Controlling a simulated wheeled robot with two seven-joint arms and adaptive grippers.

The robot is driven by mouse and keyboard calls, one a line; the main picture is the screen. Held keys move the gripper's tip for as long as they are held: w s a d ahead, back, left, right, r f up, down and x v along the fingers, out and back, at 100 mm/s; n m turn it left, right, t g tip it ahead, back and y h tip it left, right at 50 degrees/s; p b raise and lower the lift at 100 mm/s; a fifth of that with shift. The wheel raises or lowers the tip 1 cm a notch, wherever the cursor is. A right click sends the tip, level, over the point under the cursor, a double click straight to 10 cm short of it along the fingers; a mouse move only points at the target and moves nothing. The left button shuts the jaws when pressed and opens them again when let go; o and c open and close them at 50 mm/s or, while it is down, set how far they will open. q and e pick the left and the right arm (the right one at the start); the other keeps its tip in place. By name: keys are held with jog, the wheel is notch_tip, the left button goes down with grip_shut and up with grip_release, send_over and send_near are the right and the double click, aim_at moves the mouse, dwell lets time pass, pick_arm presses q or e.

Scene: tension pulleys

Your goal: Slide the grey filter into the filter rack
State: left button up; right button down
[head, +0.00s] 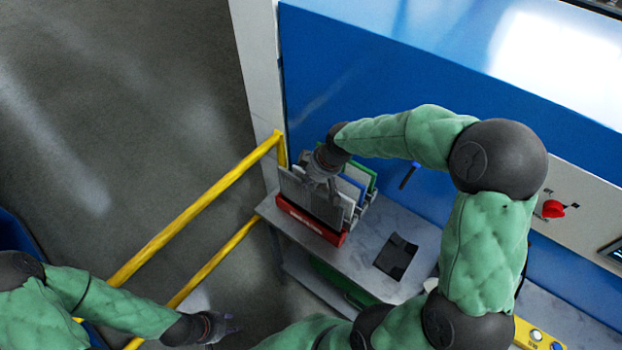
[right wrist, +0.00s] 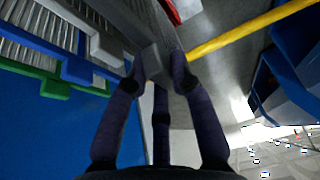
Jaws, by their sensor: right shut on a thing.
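The filter rack (head: 309,220), with a red front bar, stands at the left end of the grey bench. The grey filter (head: 303,197) is upright at the rack, just behind the red bar. My right gripper (head: 324,188) is above it and shut on its upper edge. In the right wrist view, the fingers (right wrist: 158,75) close around a grey block (right wrist: 152,60) on the filter. How deep the filter sits is hidden. My left gripper (head: 230,325) is empty, its fingers apart, low in the head view and away from the rack.
A blue filter (head: 352,187) and a green filter (head: 371,177) stand behind the grey one. A black flat item (head: 396,256) lies on the bench (head: 355,262). Yellow rails (head: 190,226) run left of the bench; a blue panel (head: 400,90) rises behind.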

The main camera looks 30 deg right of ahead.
aim_at(311, 192)
jog(key=shift+f, duration=0.15)
jog(key=shift+f+b, duration=1.4)
jog(key=shift+f, duration=0.1)
jog(key=shift+f+b, duration=0.35)
jog(key=shift+b, duration=0.05)
dwell(0.6)
jog(key=shift+f+b, duration=0.9)
jog(key=shift+f, duration=0.25)
jog(key=c, duration=1)
grip_release()
jog(key=v, duration=1.2)
